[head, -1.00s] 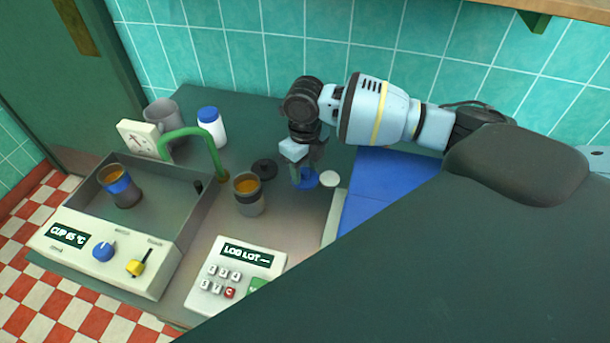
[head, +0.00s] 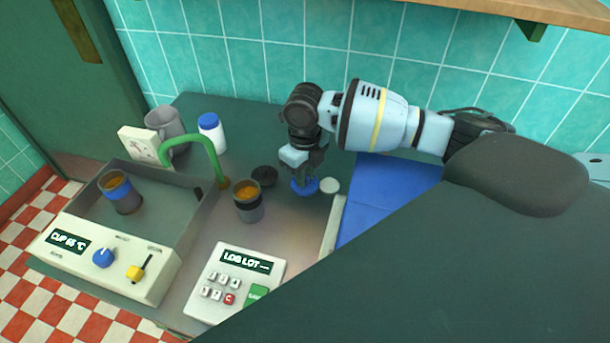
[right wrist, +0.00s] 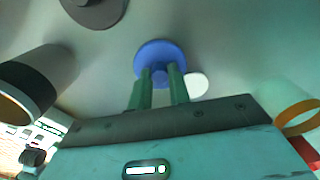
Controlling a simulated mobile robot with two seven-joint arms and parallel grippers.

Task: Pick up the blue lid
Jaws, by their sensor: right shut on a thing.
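The blue lid (head: 309,187) is a small round disc on the counter, below my right gripper. In the right wrist view the blue lid (right wrist: 160,52) is a disc with a small knob between the fingertips. My right gripper (head: 303,179) points down and is shut on the lid's knob; its green fingers (right wrist: 160,84) sit on both sides of the knob. I cannot tell any gap between the lid and the counter. My left gripper is not in view.
A white lid (head: 330,186) lies close right of the blue one, and a dark lid (head: 265,175) lies to the left. A dark-banded cup (head: 247,207) stands nearby. A keypad box (head: 232,283), a basin with another cup (head: 122,196) and a green pipe (head: 205,146) are further left.

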